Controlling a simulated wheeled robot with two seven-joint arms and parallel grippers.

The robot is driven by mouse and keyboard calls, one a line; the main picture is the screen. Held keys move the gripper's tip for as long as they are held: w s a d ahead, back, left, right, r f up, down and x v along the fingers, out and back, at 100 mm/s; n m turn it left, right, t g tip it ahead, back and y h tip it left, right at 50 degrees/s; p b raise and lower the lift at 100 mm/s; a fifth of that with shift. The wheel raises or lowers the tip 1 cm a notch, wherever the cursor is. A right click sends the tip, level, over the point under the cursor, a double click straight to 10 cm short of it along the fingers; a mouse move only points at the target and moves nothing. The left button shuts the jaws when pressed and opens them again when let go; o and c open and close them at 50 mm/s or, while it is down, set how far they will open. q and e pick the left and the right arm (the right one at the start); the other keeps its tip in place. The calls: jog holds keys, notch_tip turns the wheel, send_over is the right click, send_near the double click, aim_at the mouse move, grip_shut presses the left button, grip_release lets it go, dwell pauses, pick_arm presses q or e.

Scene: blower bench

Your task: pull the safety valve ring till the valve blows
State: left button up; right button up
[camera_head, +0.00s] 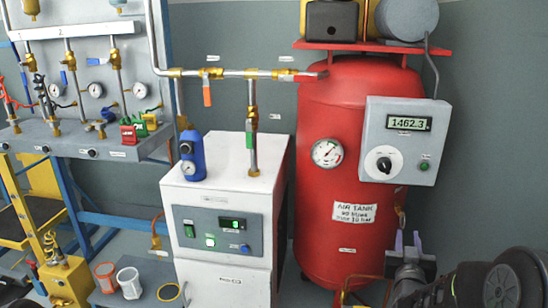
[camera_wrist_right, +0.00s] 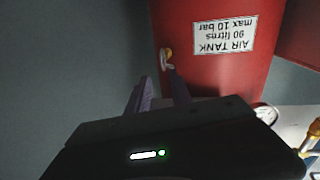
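The red air tank (camera_head: 345,240) stands right of centre. A small brass safety valve (camera_head: 401,214) sticks out low on its right side, and also shows in the right wrist view (camera_wrist_right: 166,56) beside the white label. Its ring is too small to make out clearly. My right gripper (camera_head: 408,238) is just below the valve, with its two purple fingers apart and pointing up at it. In the right wrist view the gripper (camera_wrist_right: 158,78) is open, with nothing seen between the fingers; the right finger's tip is close to the valve, and contact cannot be told. My left gripper is not in view.
A grey control box (camera_head: 407,140) reading 1462.3 hangs on the tank above my right gripper. A dial gauge (camera_head: 327,153) is on the tank's front. A white cabinet (camera_head: 225,190) stands left of the tank. Grey wall is free to the right.

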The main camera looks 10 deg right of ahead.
jog(key=s+a+f+n+g+y, duration=0.1)
jog(key=s+a+f+g+y, duration=0.25)
jog(key=a+f, duration=0.8)
jog(key=s+a+f+n+g+y, duration=0.15)
jog(key=a+f+g+y, duration=0.3)
jog(key=a+f, duration=0.7)
jog(key=s+a+f+g+y, duration=0.2)
jog(key=s+a+f+g, duration=0.1)
jog(key=s+a+f, duration=0.65)
jog(key=s+a+f+g+y, duration=0.2)
jog(key=s+a+f+g, duration=0.15)
jog(key=s+f, duration=0.6)
pick_arm(q)
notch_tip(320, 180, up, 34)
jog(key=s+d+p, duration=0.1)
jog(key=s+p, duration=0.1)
jog(key=p, duration=3.2)
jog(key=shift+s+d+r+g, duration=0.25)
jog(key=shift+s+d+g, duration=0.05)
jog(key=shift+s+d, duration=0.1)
pick_arm(e)
jog(key=s+a+r, duration=0.1)
jog(key=s+r, duration=0.2)
jog(key=r, duration=1.5)
jog(key=s+a+r+y, duration=0.1)
jog(key=s+r, duration=0.2)
jog(key=r, duration=1.5)
jog(key=shift+a+r, duration=0.15)
jog(key=shift+r, duration=0.05)
